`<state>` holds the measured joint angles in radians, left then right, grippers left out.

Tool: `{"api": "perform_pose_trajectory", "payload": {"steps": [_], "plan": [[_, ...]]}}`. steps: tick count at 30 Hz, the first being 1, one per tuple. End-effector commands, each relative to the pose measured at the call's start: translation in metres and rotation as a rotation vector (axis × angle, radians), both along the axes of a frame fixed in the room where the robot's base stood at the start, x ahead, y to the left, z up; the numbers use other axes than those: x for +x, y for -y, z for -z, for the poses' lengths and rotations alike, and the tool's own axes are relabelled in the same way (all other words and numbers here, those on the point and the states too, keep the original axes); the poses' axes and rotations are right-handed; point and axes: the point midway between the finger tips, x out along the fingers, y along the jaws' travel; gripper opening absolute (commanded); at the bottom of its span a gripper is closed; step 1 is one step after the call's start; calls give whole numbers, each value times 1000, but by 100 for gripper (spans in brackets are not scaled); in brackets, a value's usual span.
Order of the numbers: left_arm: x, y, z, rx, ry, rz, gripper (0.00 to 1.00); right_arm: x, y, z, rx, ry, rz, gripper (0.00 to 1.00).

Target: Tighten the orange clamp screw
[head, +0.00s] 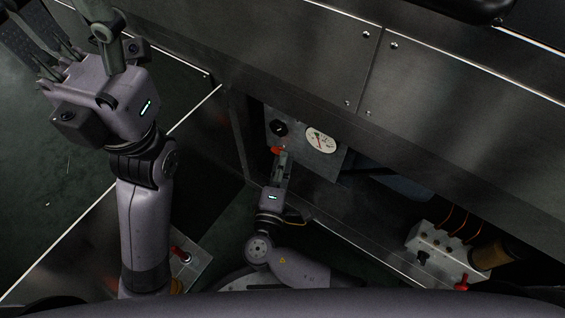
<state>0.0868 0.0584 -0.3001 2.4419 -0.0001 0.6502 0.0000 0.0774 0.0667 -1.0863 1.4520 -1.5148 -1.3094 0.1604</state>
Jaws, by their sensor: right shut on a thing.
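The orange clamp screw (277,150) shows as a small orange piece on the front of a grey metal panel (334,160), below a black knob and left of a round gauge. My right gripper (281,157) reaches up to it from below and is shut on it. The jaws hide part of the screw, and its thread is not visible. My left gripper (68,38) is raised at the upper left, away from the panel. Its fingertips run towards the top edge of the picture, so its opening is unclear.
The black knob (278,129) and the white gauge (320,139) sit close to my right gripper. A dark metal housing (320,60) overhangs the recess. A grey box (437,246) with orange cables stands at the lower right. A red-handled lever (180,254) is at the lower left.

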Motion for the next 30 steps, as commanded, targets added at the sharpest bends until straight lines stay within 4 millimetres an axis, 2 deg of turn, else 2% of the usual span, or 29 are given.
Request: {"api": "perform_pose_trajectory", "payload": {"steps": [8,9,18,26,30], "plan": [[0,0,0,0,1,0,57,1,1,1,4,-2,1,0],[0,0,0,0,1,0,57,1,1,1,4,-2,1,9],[0,0,0,0,1,1,57,0,0,0,1,-1,1,28],[1,0,0,-1,-1,-1,57,0,0,0,1,-1,0,28],[1,0,0,-1,-1,-1,57,-10,-3,1,3,-2,0,28]]}}
